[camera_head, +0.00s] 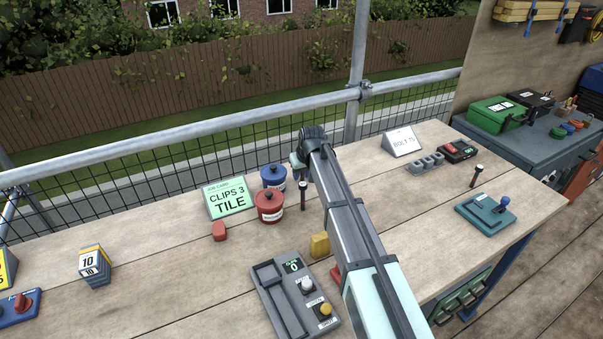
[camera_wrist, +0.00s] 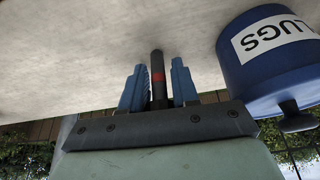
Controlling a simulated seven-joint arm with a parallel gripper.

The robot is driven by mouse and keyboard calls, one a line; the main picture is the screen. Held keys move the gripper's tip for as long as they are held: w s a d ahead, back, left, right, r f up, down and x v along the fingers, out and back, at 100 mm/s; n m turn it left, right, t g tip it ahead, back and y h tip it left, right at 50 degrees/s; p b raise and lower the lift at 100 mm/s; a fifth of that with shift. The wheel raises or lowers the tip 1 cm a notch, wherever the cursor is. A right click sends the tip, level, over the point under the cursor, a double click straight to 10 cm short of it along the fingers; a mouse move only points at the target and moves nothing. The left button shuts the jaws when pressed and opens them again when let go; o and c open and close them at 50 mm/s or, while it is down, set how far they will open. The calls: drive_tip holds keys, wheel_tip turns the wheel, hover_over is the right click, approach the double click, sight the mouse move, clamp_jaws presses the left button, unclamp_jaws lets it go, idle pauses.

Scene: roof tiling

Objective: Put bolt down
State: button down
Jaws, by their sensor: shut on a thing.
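My gripper (camera_wrist: 157,85) has its two blue fingers on either side of a dark bolt (camera_wrist: 158,64) with a red band, and is shut on it. The bolt lies along the fingers, and its dark end reaches past the fingertips towards the table; I cannot tell whether it touches. In the head view, the end of my arm is beyond the middle of the table, right of the blue tin (camera_head: 273,178). A dark upright bolt shape (camera_head: 303,196) with a paler top shows just below it; I cannot tell whether this is the held one.
The blue LUGS tin (camera_wrist: 270,70) is close beside my gripper. A red tin (camera_head: 270,207) and a green job card (camera_head: 231,199) stand left. A BOLTS sign (camera_head: 402,142), a grey holder (camera_head: 425,163) and another bolt (camera_head: 476,175) are right. Bare wood lies between.

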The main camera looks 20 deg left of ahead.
drive_tip(key=shift+f, duration=0.1)
drive_tip(key=c, duration=0.8)
unclamp_jaws()
drive_tip(key=shift+c, duration=0.2)
drive_tip(key=v, duration=1.2)
